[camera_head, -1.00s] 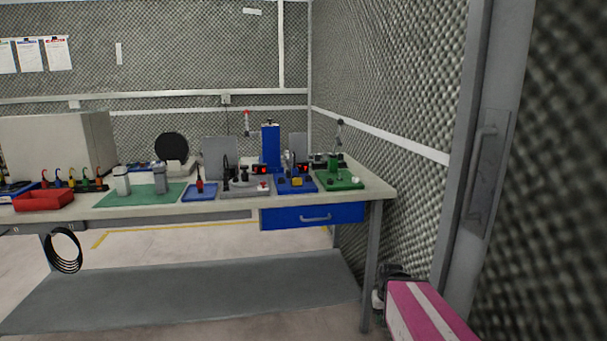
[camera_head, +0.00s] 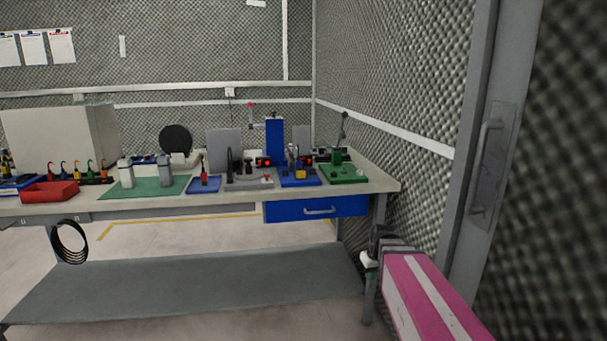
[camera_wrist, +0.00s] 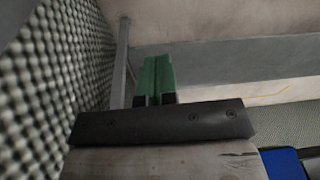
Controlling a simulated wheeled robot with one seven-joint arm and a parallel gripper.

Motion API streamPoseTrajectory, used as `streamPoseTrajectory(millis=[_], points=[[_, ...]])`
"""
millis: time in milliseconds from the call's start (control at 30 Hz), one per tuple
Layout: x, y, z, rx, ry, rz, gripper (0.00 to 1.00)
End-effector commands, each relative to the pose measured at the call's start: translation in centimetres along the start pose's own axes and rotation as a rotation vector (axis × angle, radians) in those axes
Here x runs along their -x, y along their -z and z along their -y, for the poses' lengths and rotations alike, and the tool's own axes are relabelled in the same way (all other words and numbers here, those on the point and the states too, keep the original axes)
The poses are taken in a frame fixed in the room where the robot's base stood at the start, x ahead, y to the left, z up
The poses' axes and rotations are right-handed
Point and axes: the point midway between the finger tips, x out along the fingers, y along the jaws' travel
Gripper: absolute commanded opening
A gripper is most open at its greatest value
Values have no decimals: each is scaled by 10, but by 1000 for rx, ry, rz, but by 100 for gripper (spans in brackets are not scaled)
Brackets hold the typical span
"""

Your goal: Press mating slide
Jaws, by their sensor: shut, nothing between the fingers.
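On the workbench, a blue fixture with a yellow part (camera_head: 300,176) and a green fixture (camera_head: 343,174) stand near the right end. A grey fixture (camera_head: 247,182) stands left of them. They are too small to tell which one holds the mating slide. My gripper shows its green fingers (camera_wrist: 155,77) together and empty in the wrist view. In the head view, my arm's dark end is low at the bench's right front corner, below the top and apart from the fixtures.
The bench (camera_head: 385,186) has a blue drawer (camera_head: 316,207) below its right end and a grey lower shelf (camera_head: 200,285). A foam wall (camera_head: 400,90) and a door with a handle (camera_head: 487,165) stand close on the right. A red tray (camera_head: 50,191) is at left.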

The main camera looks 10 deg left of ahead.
Motion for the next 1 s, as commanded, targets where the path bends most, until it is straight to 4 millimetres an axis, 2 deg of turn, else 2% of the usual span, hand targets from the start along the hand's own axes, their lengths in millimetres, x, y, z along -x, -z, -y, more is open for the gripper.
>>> streamPoseTrajectory(millis=[33,100,267,500,800,1000], points=[[10,21,2,52,7,-23,0],[23,42,7,130,17,-50,0],[57,90,21,308,36,-117,0],[116,158,47,580,47,-224,0],[203,233,88,925,34,-366,0],[262,271,116,1136,9,-457,0]])
